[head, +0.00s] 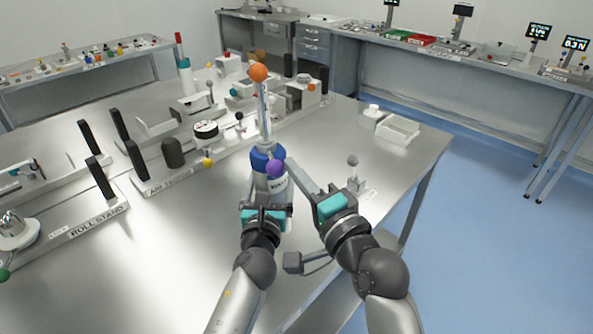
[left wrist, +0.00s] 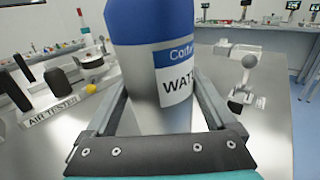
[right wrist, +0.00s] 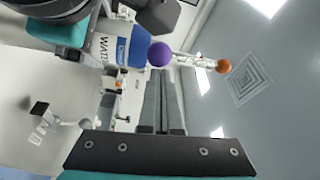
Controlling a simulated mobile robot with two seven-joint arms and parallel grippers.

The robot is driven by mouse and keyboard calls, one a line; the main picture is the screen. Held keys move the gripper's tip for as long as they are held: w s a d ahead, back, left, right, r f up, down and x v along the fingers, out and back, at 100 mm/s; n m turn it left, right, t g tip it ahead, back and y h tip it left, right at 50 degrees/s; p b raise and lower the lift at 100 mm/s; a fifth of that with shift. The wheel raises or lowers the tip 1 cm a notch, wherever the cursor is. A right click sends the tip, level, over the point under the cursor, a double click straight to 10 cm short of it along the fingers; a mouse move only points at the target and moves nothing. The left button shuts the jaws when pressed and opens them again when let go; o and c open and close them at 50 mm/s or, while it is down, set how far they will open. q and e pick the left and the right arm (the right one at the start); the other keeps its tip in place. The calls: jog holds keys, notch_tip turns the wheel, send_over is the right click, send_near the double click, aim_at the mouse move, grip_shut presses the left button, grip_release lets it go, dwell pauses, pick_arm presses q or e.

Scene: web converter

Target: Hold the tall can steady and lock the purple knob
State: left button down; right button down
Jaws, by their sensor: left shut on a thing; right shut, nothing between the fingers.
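The tall can (head: 272,186) is silver with a blue top and a water label, and stands upright on the table. It also fills the middle of the left wrist view (left wrist: 140,95). The purple knob (head: 275,168) sits at the can's upper front side; it shows in the right wrist view (right wrist: 159,54). A clear stem with an orange ball (head: 258,72) rises above the can. My left gripper (head: 265,205) is shut around the can's body. My right gripper (head: 292,164) is shut and empty, its fingertips close beside the purple knob; I cannot tell if they touch it.
A grey ball on a small stand (head: 352,161) is right of my right gripper. A white tray (head: 398,130) lies near the table's right edge. The air tester fixture (head: 172,185) and roll stand (head: 100,218) are to the left. Bare table (head: 150,270) lies in front.

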pick_arm(q)
jog(key=shift+s+d+f, duration=0.15)
jog(key=shift+d+f, duration=0.15)
jog(key=shift+f, duration=0.15)
pick_arm(e)
jog(key=shift+s+a+f, duration=0.1)
jog(key=shift+a+f, duration=0.05)
jog(key=shift+f, duration=0.05)
pick_arm(q)
jog(key=shift+a+f, duration=0.1)
jog(key=shift+a, duration=0.2)
pick_arm(e)
jog(key=s+d, duration=0.1)
jog(key=s, duration=0.8)
jog(key=shift+s+d+r, duration=0.2)
pick_arm(q)
jog(key=shift+r+p, duration=0.3)
pick_arm(e)
jog(key=shift+r, duration=0.3)
pick_arm(q)
jog(key=shift+w+r, duration=0.2)
pick_arm(e)
jog(key=shift+w, duration=0.1)
pick_arm(q)
grip_release()
jog(key=shift+r, duration=0.1)
jog(key=shift+s+d, duration=0.1)
